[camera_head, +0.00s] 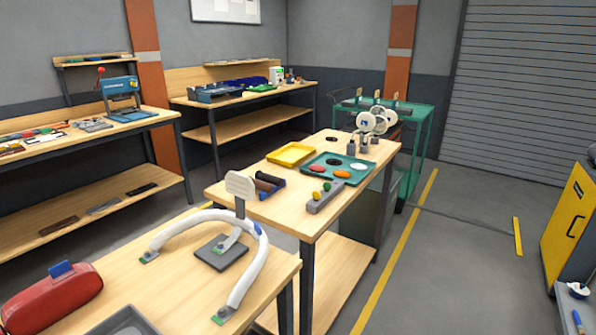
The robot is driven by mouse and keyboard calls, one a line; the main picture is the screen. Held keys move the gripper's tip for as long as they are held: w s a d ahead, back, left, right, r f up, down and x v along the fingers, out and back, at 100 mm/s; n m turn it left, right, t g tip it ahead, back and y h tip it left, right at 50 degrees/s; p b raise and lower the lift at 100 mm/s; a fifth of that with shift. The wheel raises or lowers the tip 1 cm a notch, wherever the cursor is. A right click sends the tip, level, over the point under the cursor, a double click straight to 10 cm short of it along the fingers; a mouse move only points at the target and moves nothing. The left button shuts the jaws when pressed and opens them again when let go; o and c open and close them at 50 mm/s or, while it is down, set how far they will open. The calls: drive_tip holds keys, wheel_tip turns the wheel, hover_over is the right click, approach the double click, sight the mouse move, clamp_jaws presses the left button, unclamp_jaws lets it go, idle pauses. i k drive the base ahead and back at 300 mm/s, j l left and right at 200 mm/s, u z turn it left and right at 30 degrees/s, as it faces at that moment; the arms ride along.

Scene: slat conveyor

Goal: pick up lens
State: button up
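I cannot tell for certain which thing is the lens. A teal tray (376,177) on the middle table holds small flat ovals: a red one (317,168), an orange one (342,174) and a white one (358,167). A dark round spot shows behind them. A yellow ball (318,196) and a green ball (327,186) sit on a grey block at the table's front right. My gripper cannot be made out in this view.
A yellow tray (291,153) and dark rollers (268,181) lie nearby. The near table holds a white curved piece with green ends (252,265), a grey stand (221,254) and a red case (50,298). Open floor lies right of the tables, before a yellow cabinet (570,225).

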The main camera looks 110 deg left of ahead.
sight(340, 174)
drive_tip(key=u, duration=3.5)
